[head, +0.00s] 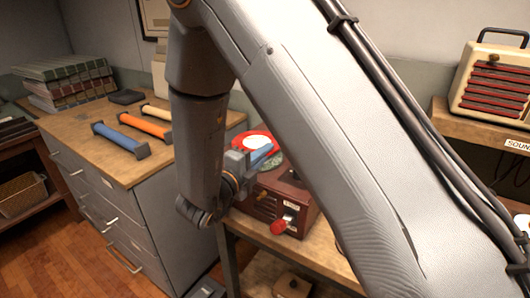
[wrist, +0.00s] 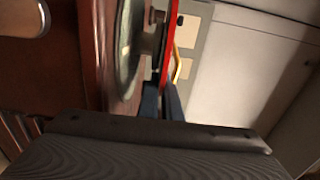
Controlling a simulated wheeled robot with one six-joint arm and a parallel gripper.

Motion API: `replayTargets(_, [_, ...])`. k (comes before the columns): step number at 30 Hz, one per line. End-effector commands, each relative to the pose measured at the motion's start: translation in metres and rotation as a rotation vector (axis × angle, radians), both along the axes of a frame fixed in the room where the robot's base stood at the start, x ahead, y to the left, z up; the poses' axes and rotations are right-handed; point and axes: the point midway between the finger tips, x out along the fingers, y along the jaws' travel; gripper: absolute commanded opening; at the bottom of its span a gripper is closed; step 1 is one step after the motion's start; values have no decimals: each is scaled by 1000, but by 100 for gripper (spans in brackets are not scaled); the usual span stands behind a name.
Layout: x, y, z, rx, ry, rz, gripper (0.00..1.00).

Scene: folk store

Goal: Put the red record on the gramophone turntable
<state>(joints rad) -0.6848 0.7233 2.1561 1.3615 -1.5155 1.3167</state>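The red record (head: 240,134), with a white centre, is level above the gramophone (head: 290,207) in the head view. In the wrist view the record (wrist: 168,38) shows edge-on as a thin red strip, parallel to the turntable (wrist: 129,45) with a gap between them. My gripper (head: 266,150) is at the record's near edge. Its blue fingers (wrist: 161,98) lie either side of the red edge in the wrist view, closed on it. The turntable (head: 272,162) shows partly below the record. My arm hides the gramophone's right side.
A grey cabinet (head: 150,210) at left bears blue, orange and cream bars (head: 145,128) and stacked binders (head: 65,80). A radio-like box (head: 492,82) stands on a shelf at right. The table's front (head: 262,238) is partly bare.

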Motion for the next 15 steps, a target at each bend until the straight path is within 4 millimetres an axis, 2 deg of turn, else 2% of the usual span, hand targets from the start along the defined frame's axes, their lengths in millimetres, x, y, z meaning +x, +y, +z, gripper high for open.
replayTargets(5, [0,0,-4,0,0,0,0])
replayTargets(6, [0,0,-3,0,0,0,11])
replayTargets(8, [0,0,-3,0,0,0,21])
replayTargets(9, [0,0,-3,0,0,0,23])
replayTargets(15, [0,0,-3,0,0,0,23])
